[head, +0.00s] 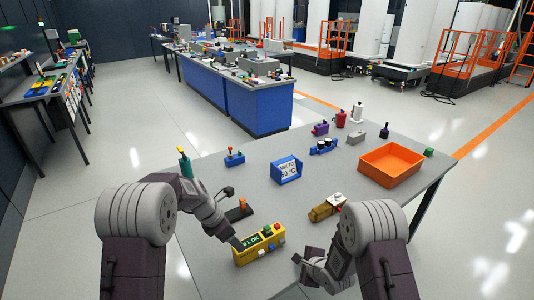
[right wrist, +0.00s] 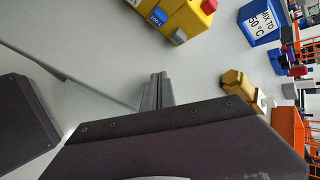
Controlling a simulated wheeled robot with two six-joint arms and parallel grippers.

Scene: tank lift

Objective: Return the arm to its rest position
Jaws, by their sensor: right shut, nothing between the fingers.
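My right arm comes in from the lower right in the head view. Its gripper (head: 299,260) is low over the near edge of the grey table (head: 240,170), right of the yellow control box (head: 262,256). In the right wrist view its fingers (right wrist: 158,92) are together with nothing between them. My left gripper (head: 234,240) points down beside the yellow box, at its left end. Its fingertips are too small to tell whether they are apart.
A brass-coloured part (head: 322,212) lies just beyond my right gripper. A black-handled lever (head: 240,208) stands near my left gripper. A blue sign holder (head: 286,170) and an orange bin (head: 391,164) stand farther back.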

